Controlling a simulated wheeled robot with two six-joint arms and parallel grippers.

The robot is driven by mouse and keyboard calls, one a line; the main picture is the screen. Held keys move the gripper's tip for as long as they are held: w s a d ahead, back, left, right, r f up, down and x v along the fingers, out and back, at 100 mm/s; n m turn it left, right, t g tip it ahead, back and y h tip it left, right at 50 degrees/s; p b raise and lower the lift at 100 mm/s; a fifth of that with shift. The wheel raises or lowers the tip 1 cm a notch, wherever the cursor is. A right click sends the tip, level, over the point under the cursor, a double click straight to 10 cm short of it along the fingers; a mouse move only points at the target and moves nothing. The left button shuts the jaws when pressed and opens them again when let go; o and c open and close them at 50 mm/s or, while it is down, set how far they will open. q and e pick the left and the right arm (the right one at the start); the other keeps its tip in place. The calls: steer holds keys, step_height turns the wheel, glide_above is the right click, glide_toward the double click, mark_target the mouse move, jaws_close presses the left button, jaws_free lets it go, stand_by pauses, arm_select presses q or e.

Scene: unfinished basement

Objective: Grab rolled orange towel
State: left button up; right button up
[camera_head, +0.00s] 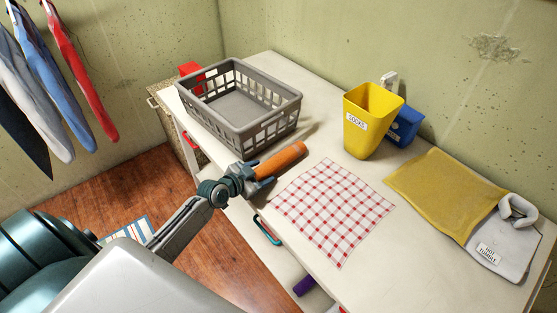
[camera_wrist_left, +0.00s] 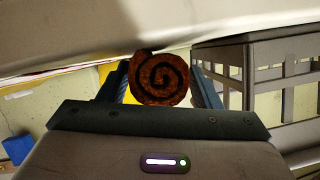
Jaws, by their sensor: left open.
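The rolled orange towel (camera_head: 281,160) lies on the white table near its front edge, between the grey basket and the checked cloth. My left gripper (camera_head: 257,176) is at the towel's near end, with its jaws open. In the left wrist view the towel's spiral end (camera_wrist_left: 160,79) sits between the two blue fingers of the left gripper (camera_wrist_left: 160,88). A finger stands on each side of it; I cannot tell whether they touch it. My right gripper is not in view.
A grey basket (camera_head: 246,132) stands behind and left of the towel. A red-and-white checked cloth (camera_head: 332,210) lies flat to the right. A yellow bin (camera_head: 365,140), a blue box (camera_head: 405,127) and a folded yellow cloth (camera_head: 440,190) with a grey garment (camera_head: 505,245) are farther right.

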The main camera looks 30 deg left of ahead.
arm_select(q)
steer(key=shift+w+f, duration=0.15)
steer(key=shift+w, duration=0.1)
steer(key=c, duration=0.7)
